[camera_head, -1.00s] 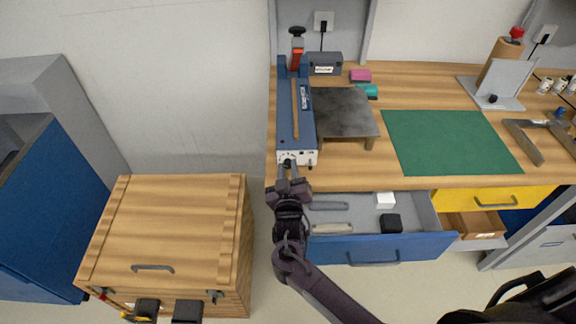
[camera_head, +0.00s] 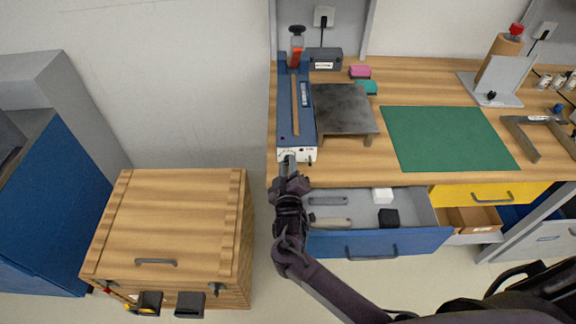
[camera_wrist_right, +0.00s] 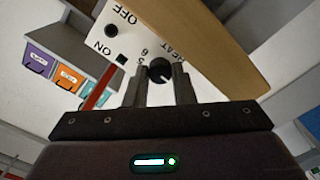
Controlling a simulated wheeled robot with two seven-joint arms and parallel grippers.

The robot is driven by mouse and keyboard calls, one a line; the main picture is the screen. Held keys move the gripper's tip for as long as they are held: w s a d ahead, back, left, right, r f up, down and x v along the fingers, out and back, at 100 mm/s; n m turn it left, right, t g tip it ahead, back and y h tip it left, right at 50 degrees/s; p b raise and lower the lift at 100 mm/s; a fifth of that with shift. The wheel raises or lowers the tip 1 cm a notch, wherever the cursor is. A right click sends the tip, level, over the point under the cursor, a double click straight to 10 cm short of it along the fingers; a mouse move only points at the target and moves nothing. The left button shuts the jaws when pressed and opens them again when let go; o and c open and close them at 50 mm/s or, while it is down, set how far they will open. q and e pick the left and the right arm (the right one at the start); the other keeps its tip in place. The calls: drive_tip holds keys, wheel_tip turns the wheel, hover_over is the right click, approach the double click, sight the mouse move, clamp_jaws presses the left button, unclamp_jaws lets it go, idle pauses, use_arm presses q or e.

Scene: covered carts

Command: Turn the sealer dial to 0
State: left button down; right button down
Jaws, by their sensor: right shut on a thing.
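The sealer (camera_head: 284,110) is a long blue machine with a white front face at the left end of the workbench. My right gripper (camera_head: 287,160) is at that front face. In the right wrist view, its two fingers (camera_wrist_right: 160,86) are shut on the small black dial (camera_wrist_right: 159,70), one on each side. The numbers 5 and 6 and part of the word HEAT show around the dial; the fingers hide the rest of the scale, and I cannot read the setting. The white panel (camera_wrist_right: 112,45) also carries ON and OFF marks. My left gripper is not in view.
The blue drawer (camera_head: 375,242) below stands open, close to the right of my right gripper. A wooden chest (camera_head: 170,220) stands at the left. A dark plate stand (camera_head: 345,107) and a green mat (camera_head: 450,137) lie right of the sealer.

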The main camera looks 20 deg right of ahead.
drive_tip(key=c, duration=1.5)
unclamp_jaws()
wheel_tip(320, 180, up, 20)
drive_tip(key=b, duration=0.1)
drive_tip(key=shift+b, duration=0.35)
